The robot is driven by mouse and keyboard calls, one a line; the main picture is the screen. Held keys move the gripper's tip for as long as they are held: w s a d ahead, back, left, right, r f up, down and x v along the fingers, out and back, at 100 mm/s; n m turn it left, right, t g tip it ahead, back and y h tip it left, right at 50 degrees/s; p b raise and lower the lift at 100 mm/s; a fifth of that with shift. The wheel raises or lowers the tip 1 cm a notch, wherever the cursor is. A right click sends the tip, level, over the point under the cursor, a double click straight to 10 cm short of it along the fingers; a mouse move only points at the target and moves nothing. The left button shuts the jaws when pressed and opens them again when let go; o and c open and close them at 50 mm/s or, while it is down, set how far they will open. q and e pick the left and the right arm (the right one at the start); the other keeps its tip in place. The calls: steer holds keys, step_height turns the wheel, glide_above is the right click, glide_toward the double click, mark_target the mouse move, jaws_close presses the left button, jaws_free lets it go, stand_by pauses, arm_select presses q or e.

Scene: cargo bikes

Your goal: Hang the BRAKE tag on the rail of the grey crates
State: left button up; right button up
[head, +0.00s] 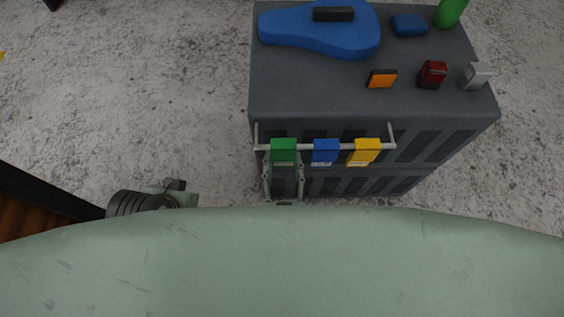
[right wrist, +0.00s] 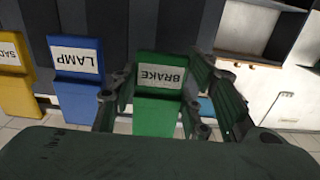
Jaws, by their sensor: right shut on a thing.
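The green BRAKE tag (head: 284,146) is at the left part of the pale rail (head: 345,147) on the front of the grey crates (head: 375,98). Its top covers the rail, level with the hung tags beside it. In the right wrist view the BRAKE tag (right wrist: 160,75) is upside down between the fingers. My right gripper (head: 283,170) is shut on the tag from the front, one finger at each side; it also shows in the right wrist view (right wrist: 158,92). Part of my left gripper (head: 176,186) shows at lower left; its fingers are unclear.
A blue LAMP tag (head: 325,151) and a yellow tag (head: 364,151) hang right of the green one. On the crates lie a blue case (head: 318,28), an orange-topped box (head: 381,79), a red box (head: 432,74) and a grey box (head: 475,76). Floor left of the crates is clear.

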steer(key=shift+w+f, duration=0.1)
steer(key=shift+f, duration=0.05)
steer(key=o, duration=1.1)
